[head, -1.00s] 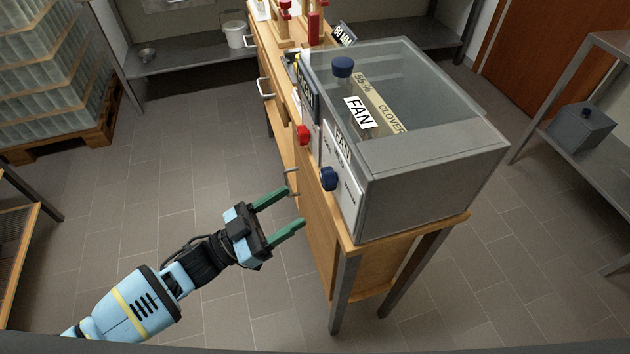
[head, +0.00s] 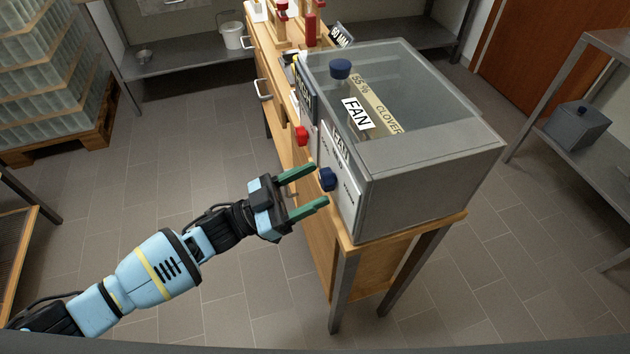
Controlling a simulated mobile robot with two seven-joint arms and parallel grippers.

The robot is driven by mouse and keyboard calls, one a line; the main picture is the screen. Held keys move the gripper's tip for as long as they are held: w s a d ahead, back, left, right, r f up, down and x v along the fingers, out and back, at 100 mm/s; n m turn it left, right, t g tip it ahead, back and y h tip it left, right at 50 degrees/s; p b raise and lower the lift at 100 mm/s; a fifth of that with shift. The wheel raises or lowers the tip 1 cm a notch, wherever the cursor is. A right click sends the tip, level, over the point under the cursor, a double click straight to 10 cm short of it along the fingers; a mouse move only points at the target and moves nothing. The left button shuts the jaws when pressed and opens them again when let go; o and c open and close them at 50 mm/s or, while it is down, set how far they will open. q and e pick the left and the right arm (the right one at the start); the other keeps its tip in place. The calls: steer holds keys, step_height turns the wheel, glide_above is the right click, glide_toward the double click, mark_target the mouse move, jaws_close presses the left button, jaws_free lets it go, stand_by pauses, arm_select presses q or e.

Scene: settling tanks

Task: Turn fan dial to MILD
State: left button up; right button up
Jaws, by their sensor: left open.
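The fan dial is a dark blue knob (head: 328,179) on the white front panel (head: 345,190) of a grey box with a clear top (head: 430,180). A FAN label (head: 357,113) shows through the top. The marks around the dial are too small to read. My left gripper (head: 320,187) is open. Its two green fingers point at the dial, one above and one below it in the picture. I cannot tell whether they touch it. My right gripper is not in view.
A red knob (head: 301,136) sits on the neighbouring panel, just beyond the dial. The box stands on a wooden bench (head: 400,236) with drawer handles along its front. A grey shelf (head: 590,150) stands at the right. The tiled floor (head: 150,200) at the left is clear.

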arm_select(q)
steer(key=shift+x, duration=0.75)
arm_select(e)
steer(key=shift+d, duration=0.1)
arm_select(q)
steer(key=shift+c, duration=0.5)
steer(key=c, duration=0.9)
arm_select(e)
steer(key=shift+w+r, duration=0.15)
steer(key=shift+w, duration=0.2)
